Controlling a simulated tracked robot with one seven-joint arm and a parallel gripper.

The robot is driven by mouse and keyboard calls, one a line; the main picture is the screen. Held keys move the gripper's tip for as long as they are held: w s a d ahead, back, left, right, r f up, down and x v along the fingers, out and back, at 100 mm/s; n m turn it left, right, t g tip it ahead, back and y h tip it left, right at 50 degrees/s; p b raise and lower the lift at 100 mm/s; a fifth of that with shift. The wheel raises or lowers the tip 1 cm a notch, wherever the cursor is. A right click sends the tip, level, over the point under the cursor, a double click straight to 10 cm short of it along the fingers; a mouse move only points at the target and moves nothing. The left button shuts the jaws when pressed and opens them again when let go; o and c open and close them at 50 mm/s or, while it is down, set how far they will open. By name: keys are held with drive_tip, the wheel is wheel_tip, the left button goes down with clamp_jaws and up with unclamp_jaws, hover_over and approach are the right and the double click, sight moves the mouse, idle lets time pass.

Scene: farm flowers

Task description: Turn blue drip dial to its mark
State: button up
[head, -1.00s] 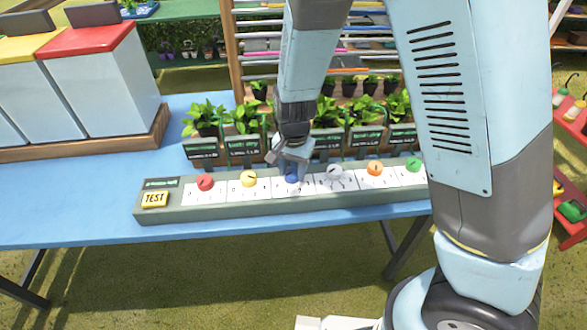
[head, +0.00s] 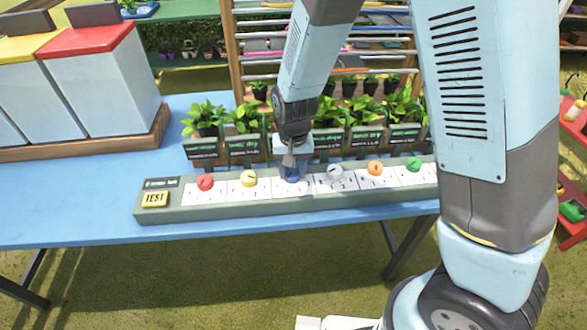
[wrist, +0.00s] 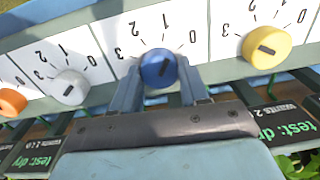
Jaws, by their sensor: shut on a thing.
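The blue dial (wrist: 158,68) sits on its white scale plate (wrist: 150,30), which carries numbers 0 to 3. A dark pointer line crosses the dial's face; which mark it lines up with is hard to tell. My gripper (wrist: 158,78) is shut on the blue dial, with one finger on each side of it. In the head view my gripper (head: 292,170) reaches down onto the blue dial (head: 292,175) in the middle of the grey dial panel (head: 235,210), and partly hides it.
A yellow dial (head: 249,178) and a red dial (head: 205,181) lie to the left; a white dial (head: 335,173), orange dial (head: 375,168) and green dial (head: 414,164) lie to the right. A yellow TEST button (head: 155,199) is at the panel's left end. Potted plants (head: 245,118) with signs stand close behind.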

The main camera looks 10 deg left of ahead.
sight(292, 171)
drive_tip(key=n, duration=0.5)
drive_tip(key=shift+n, duration=0.4)
drive_tip(key=n, duration=0.4)
drive_tip(key=shift+n, duration=0.4)
drive_tip(key=o, duration=1)
drive_tip(key=shift+a, duration=0.1)
drive_tip(key=shift+o, duration=0.2)
drive_tip(key=shift+n, duration=0.3)
wheel_tip(292, 171, up, 14)
drive_tip(key=shift+w+f, duration=0.15)
